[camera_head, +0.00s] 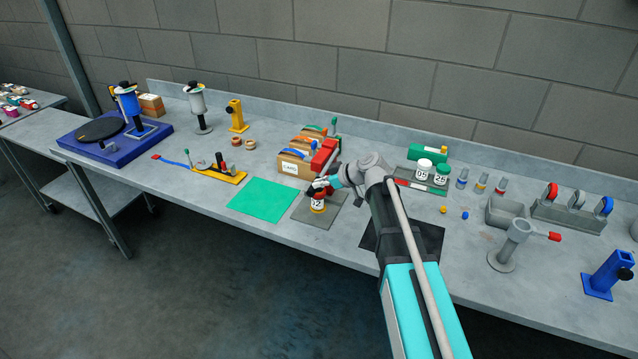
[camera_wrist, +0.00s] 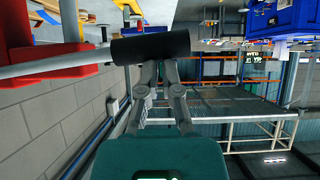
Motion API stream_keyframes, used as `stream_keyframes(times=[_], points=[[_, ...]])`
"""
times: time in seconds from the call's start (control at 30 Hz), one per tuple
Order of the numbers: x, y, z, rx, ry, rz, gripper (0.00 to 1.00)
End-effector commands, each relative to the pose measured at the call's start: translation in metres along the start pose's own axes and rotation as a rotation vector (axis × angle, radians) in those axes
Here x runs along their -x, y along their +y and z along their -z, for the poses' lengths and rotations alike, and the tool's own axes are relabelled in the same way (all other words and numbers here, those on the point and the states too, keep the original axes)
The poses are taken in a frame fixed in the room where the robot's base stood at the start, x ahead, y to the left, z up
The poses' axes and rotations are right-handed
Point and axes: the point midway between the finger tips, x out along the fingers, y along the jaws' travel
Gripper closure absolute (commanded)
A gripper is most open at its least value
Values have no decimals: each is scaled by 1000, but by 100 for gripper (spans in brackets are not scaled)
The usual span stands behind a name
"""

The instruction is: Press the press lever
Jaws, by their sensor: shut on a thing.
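A red press (camera_head: 324,156) stands near the middle of the bench, and its red body also shows at the left of the wrist view (camera_wrist: 62,88). Its lever has a pale rod (camera_wrist: 50,64) and a black handle (camera_wrist: 150,46). My gripper (camera_wrist: 158,66) is shut on the black handle, which lies across the fingertips. In the head view my gripper (camera_head: 324,186) is at the press, just above a jar marked 32 (camera_head: 317,205) on a grey plate (camera_head: 330,216). My wrist partly hides the press, and the lever is hard to make out there.
A cardboard box (camera_head: 293,164) stands left of the press, and a green mat (camera_head: 262,200) lies in front of it. White jars (camera_head: 424,167) stand on a dark tray to the right. A grey post with a red handle (camera_head: 512,243) stands further right.

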Motion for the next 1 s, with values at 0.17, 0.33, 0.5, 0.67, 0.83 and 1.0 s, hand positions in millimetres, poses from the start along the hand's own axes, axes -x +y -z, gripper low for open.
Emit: stream_keyframes(times=[0.17,0.33,0.5,0.67,0.83,1.0], points=[[0,-2,-5,4,-16,5,100],[1,-3,-4,3,-16,5,100],[6,-3,2,3,-14,5,100],[14,-4,11,3,-10,3,100],[24,-4,23,2,-6,2,100],[36,-5,34,2,-1,0,100]])
